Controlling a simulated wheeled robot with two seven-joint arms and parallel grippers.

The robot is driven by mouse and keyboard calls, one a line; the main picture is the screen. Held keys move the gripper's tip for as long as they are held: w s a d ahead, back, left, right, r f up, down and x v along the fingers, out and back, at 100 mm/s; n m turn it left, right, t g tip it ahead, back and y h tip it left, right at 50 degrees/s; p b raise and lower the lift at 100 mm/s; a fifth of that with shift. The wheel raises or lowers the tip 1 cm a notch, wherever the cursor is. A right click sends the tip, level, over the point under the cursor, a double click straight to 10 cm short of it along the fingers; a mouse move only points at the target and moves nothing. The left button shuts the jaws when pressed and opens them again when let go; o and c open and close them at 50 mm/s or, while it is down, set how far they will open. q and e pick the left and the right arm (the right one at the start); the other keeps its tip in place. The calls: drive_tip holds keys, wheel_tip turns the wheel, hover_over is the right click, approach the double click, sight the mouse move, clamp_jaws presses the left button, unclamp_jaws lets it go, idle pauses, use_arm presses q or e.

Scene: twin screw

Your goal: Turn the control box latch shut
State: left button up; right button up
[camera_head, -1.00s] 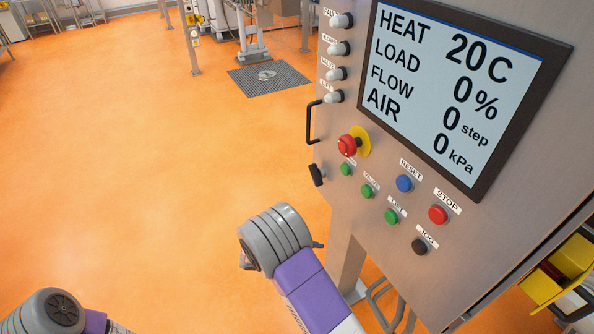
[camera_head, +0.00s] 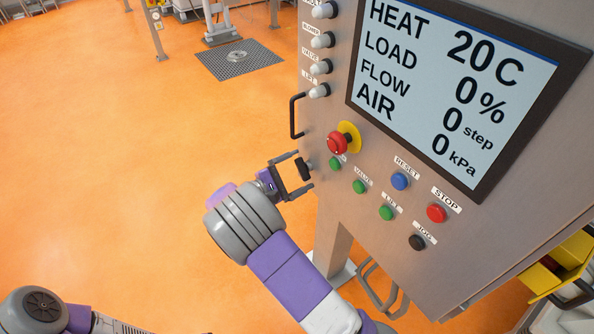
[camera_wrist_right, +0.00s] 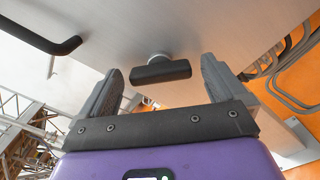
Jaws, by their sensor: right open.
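The control box (camera_head: 390,220) is a grey metal cabinet with a screen, on the right of the head view. Its latch (camera_head: 304,169) is a small black T-shaped handle low on the box's left edge. In the right wrist view the latch (camera_wrist_right: 161,72) shows as a black bar lying crosswise on a round grey base. My right gripper (camera_head: 304,171) is open, its two fingers above and below the latch in the head view. In the wrist view the right gripper (camera_wrist_right: 158,82) has the latch between and just beyond its fingertips, with no contact visible. My left gripper is out of view.
A black door handle (camera_head: 293,116) sits above the latch and also shows in the wrist view (camera_wrist_right: 45,38). A red emergency stop (camera_head: 338,144) and several coloured buttons are close to the right. Open orange floor (camera_head: 120,170) lies to the left.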

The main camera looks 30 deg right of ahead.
drive_tip(key=shift+d, duration=0.1)
drive_tip(key=c, duration=1.1)
drive_tip(key=shift+o, duration=0.2)
drive_tip(key=shift+r+n+p, duration=0.15)
drive_tip(key=shift+n+p, duration=0.55)
drive_tip(key=shift+p, duration=0.25)
drive_tip(key=n+p, duration=0.2)
drive_tip(key=shift+p, duration=0.35)
drive_tip(key=n+p, duration=0.2)
drive_tip(key=n, duration=0.1)
drive_tip(key=shift+p, duration=0.35)
drive_tip(key=shift+n+p, duration=0.7)
drive_tip(key=shift+n, duration=0.4)
